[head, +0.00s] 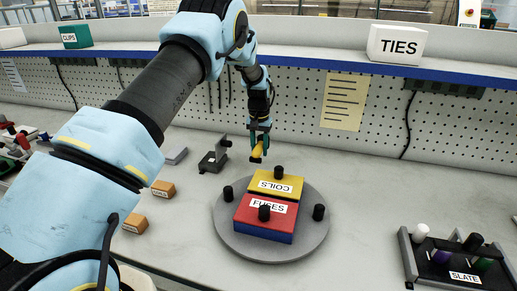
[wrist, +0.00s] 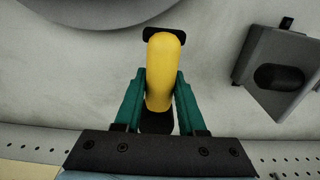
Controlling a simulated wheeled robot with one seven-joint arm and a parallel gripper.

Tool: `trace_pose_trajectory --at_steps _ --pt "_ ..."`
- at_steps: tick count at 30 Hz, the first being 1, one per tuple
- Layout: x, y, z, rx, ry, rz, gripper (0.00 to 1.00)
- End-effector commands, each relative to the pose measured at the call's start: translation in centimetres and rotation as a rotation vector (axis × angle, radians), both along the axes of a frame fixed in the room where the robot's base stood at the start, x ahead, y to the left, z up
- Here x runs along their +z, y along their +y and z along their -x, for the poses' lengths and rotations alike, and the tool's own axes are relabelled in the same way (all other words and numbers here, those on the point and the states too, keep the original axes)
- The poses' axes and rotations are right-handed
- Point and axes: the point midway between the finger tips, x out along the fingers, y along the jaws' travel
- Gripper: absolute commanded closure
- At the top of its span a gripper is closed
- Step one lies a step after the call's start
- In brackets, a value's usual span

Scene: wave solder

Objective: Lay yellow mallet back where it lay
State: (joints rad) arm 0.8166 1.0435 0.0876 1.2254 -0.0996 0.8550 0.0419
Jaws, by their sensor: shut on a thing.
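The yellow mallet (head: 257,151) is in my gripper (head: 260,135), above the bench and just behind the round grey plate. In the wrist view the yellow mallet (wrist: 164,65) stands between the two green fingers of my gripper (wrist: 160,95), which are shut on it from both sides. A black part shows at its far end and another at its near end, partly behind the fingers. In the head view it is small, so I cannot tell its exact height above the bench.
The round grey plate (head: 227,232) bears the yellow COILS box (head: 266,185), the red FUSES box (head: 251,213) and black knobs. A dark grey bracket (head: 212,160) stands left of my gripper. Orange blocks (head: 163,188) lie further left. A black rack (head: 455,268) is at right. Bench between is clear.

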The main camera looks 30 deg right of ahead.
Motion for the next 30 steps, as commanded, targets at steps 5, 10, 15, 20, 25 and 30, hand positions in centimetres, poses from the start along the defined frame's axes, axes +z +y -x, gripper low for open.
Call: trace_pose_trajectory --at_steps 5,10,15,20,25,30 --pt "-0.7 0.0 0.0 0.001 0.001 -0.001 1.0" --pt "-2.1 0.0 0.0 0.001 0.001 -0.001 1.0" --pt "-4.0 0.1 0.0 0.001 0.001 -0.001 1.0" --pt "-5.4 0.1 0.0 0.001 0.001 -0.001 1.0" --pt "-6.0 0.0 0.0 0.0 0.001 -0.001 1.0" --pt "-5.9 0.0 0.0 0.0 -0.001 -0.001 1.0"
